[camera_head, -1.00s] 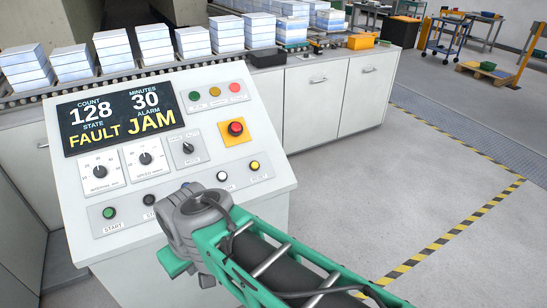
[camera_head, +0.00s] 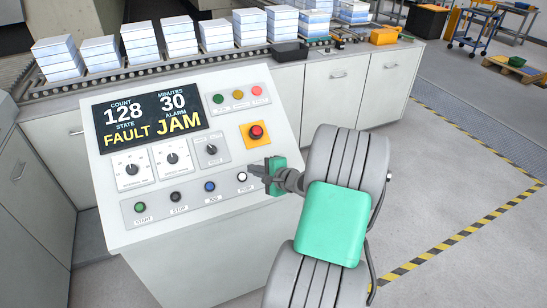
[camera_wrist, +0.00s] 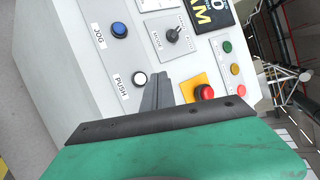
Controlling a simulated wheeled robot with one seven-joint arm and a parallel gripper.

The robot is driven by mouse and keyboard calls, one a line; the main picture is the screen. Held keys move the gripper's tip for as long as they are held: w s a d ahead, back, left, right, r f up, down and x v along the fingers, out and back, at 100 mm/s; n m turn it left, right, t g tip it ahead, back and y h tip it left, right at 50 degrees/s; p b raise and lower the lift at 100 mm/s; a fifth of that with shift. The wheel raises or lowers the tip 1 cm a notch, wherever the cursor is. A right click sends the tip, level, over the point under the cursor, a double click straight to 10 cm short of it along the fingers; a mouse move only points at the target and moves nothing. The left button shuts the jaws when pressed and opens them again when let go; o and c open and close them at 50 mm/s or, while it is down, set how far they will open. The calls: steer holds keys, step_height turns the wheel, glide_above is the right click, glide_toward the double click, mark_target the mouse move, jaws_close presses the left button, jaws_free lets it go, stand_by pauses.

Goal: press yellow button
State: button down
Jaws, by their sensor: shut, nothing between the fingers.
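The yellow button seen earlier at the right end of the lower button row is hidden behind my gripper in the head view. It does not show in the wrist view either. My gripper (camera_head: 254,170) is shut and empty, its fingertips at the right end of that row, just right of the white button (camera_head: 241,177). The wrist view shows my gripper (camera_wrist: 160,82) beside the white button (camera_wrist: 139,78) labelled PUSH. I cannot tell whether the fingertips touch the panel. The control panel (camera_head: 190,205) display (camera_head: 152,119) reads FAULT and JAM.
A red emergency button (camera_head: 256,132) on a yellow plate sits just above my gripper, also in the wrist view (camera_wrist: 204,92). A small yellow lamp (camera_head: 238,94) is higher up. A blue button (camera_head: 210,186) lies left of the white one. A conveyor with paper stacks (camera_head: 180,33) runs behind.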

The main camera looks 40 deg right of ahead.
steer(key=s+d+r+m+t+h, duration=0.1)
steer(key=s+d+m+t+h, duration=0.1)
steer(key=d+m, duration=0.4)
steer(key=s+d+h, duration=0.1)
steer(key=s+d, duration=0.1)
steer(key=d, duration=0.1)
steer(key=shift+s+r+m+p, duration=0.15)
steer(key=shift+r+m+p, duration=0.1)
steer(key=shift+m+p, duration=0.15)
steer(key=w+f+b, duration=0.1)
steer(key=f+b, duration=0.1)
steer(key=w+d+f+b, duration=0.1)
steer(key=w+f+b, duration=0.2)
steer(key=f, duration=0.1)
steer(key=shift+w+d+f+b, duration=0.15)
steer(key=shift+w+f+b, duration=0.05)
steer(key=shift+f+b, duration=0.2)
steer(key=shift+w+d+f, duration=0.1)
steer(key=shift+w+f, duration=0.1)
steer(key=shift+w, duration=0.1)
stand_by(0.8)
steer(key=shift+w+f+b, duration=0.25)
steer(key=shift+f+b, duration=0.1)
steer(key=shift+b, duration=0.15)
